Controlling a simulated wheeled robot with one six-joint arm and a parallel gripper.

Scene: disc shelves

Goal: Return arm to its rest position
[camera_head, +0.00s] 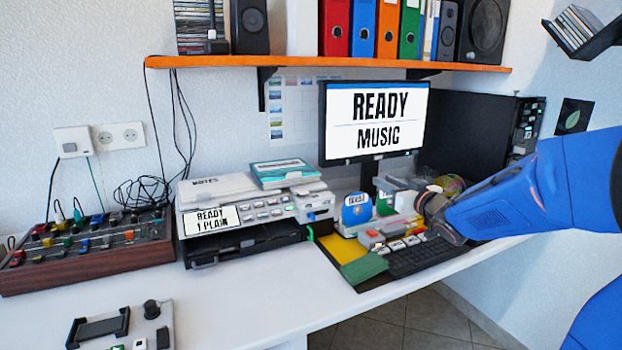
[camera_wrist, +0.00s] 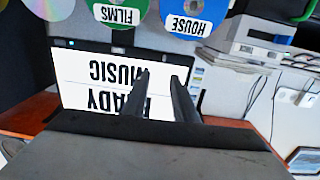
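My blue arm reaches in from the right in the head view, and my gripper (camera_head: 428,208) is over the desk near the monitor (camera_head: 372,122). In the upside-down wrist view, my gripper's two dark fingers (camera_wrist: 161,78) stand apart with nothing between them. The monitor screen (camera_wrist: 100,75), reading "READY MUSIC", shows behind them. A blue disc labelled HOUSE (camera_wrist: 187,12), a green disc labelled FILMS (camera_wrist: 118,12) and a white disc (camera_wrist: 50,6) are at the wrist view's top edge. A blue disc (camera_head: 356,207) stands on the desk in the head view.
The keyboard (camera_head: 425,256) and small coloured items lie below my gripper. A grey device (camera_head: 240,212) labelled "READY 1 PLAIN" and a mixer (camera_head: 85,245) stand left. An orange shelf (camera_head: 330,64) with binders and speakers hangs above.

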